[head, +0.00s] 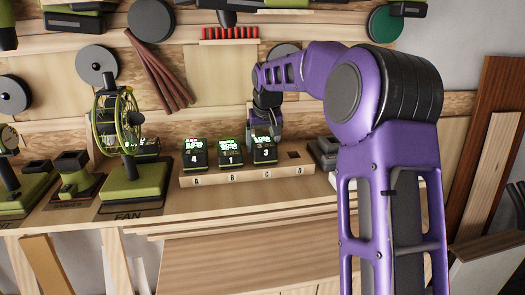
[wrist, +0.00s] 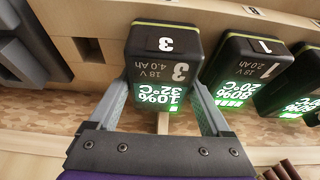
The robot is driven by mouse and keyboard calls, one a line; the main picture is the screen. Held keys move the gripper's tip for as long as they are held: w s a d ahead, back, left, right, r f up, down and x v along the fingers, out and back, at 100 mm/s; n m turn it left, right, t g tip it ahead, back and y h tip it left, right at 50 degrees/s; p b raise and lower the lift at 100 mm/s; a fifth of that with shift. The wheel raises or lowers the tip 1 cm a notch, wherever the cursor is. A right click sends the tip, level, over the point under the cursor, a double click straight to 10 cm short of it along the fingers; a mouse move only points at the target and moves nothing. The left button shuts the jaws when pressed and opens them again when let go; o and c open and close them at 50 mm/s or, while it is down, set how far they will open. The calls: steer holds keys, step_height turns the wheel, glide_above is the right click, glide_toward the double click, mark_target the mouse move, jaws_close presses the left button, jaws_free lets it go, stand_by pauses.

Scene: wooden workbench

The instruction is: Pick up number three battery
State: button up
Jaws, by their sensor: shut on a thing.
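The number three battery (wrist: 158,62) is a dark block with a green edge and a lit display reading 10% and 32°C. It sits at slot C of the wooden battery rack (head: 215,178). In the head view the battery (head: 264,156) is the rightmost of three. My gripper (wrist: 160,100) has one finger on each side of it and is shut on it. In the head view my gripper (head: 272,128) comes down from behind the battery. Whether the battery has left its slot cannot be told.
The number one battery (wrist: 248,68) stands close beside number three; battery four (head: 195,155) is at slot A. Slot D (head: 294,155) is empty. Grey blocks (head: 322,150) lie to the right of the rack. A green fan (head: 122,150) stands to the left.

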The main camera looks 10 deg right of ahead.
jaws_close()
steer(key=shift+r, duration=0.15)
step_height(320, 180, up, 10)
steer(key=shift+r, duration=0.2)
stand_by(0.6)
